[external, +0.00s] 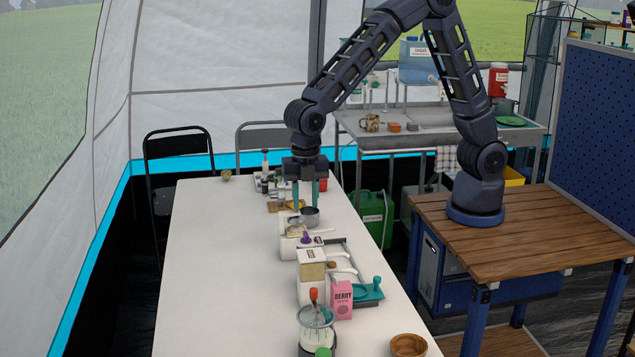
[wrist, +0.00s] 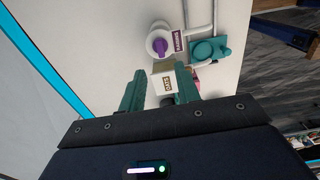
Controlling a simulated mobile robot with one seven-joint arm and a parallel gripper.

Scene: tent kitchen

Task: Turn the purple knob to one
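The purple knob (wrist: 160,46) sits on a round white base in the wrist view, with a purple label beside it. In the external view a purple knob (external: 306,238) shows on a white unit in the middle of the table. My gripper (external: 306,200) points down over the table, farther back than the knob, with its two teal fingers apart. In the wrist view my gripper (wrist: 162,72) is open, with the knob beyond its fingertips. A white labelled box (wrist: 165,80) shows between the fingers, seemingly below them. The knob's setting is too small to read.
A metal cup (external: 309,216) stands close below my gripper. The table's left side is clear.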

